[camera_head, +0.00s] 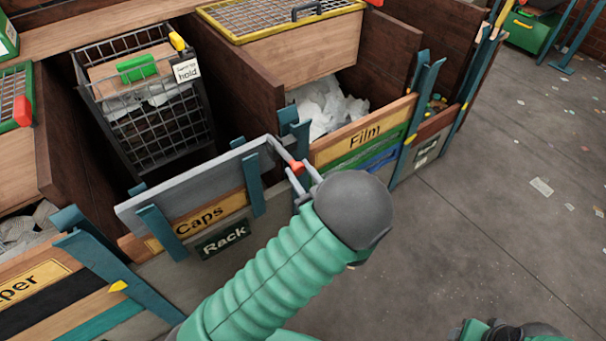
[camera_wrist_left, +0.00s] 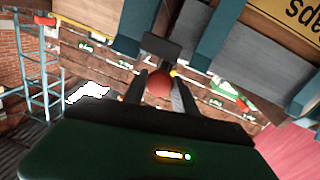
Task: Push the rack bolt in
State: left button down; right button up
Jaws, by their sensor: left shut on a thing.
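The rack bolt is a grey bar (camera_head: 205,183) lying across the front of the bay marked "Rack" and "Caps". Its right end bends towards me and ends in a red-orange knob (camera_head: 297,167). My left gripper (camera_head: 301,174) is shut on that knob. The left wrist view shows the round knob (camera_wrist_left: 160,84) between the two dark fingers. Teal uprights stand along the bar. The wire rack (camera_head: 160,125) stands in the bay behind, with a "hold" tag (camera_head: 187,72) at its top. My right gripper does not show; only part of my right arm shows at the bottom right edge.
The film bin (camera_head: 362,136) with white film is just right of the knob, behind teal posts. The paper bin (camera_head: 40,285) is at the lower left. A yellow-rimmed mesh lid (camera_head: 280,38) is at the back. Grey floor on the right is open, with scattered scraps.

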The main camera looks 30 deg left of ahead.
aim_at(292, 161)
pick_arm(q)
jog(key=x, duration=0.5)
jog(key=shift+s+a, duration=0.1)
jog(key=shift+a, duration=0.4)
jog(key=shift+r, duration=0.2)
